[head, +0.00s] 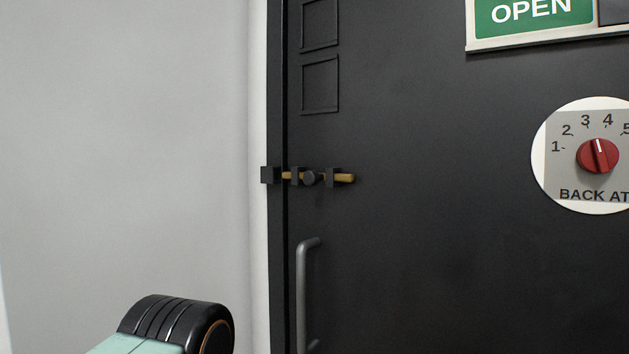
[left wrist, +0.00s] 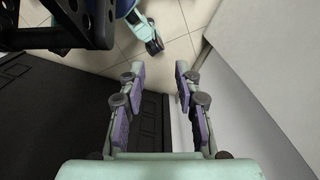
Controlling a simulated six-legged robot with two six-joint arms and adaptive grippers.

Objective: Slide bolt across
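The bolt (head: 345,178) is a brass-coloured rod lying level on the black door (head: 430,240), with a round black knob (head: 310,178) between two black brackets. Its left end reaches the black keeper (head: 270,175) on the frame side; I cannot tell whether the tip is inside. Its right end sticks out slightly past the right bracket. My left gripper (left wrist: 160,72) is open and empty in the left wrist view, its fingers apart, with floor tiles beyond them. The bolt does not show in that view. In the head view only part of my arm shows, low left. My right gripper is not visible.
A grey upright door handle (head: 304,290) stands out below the bolt. A pale wall (head: 130,140) fills the left. A round dial plate with a red knob (head: 597,156) and an OPEN sign (head: 533,15) are on the door at the right.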

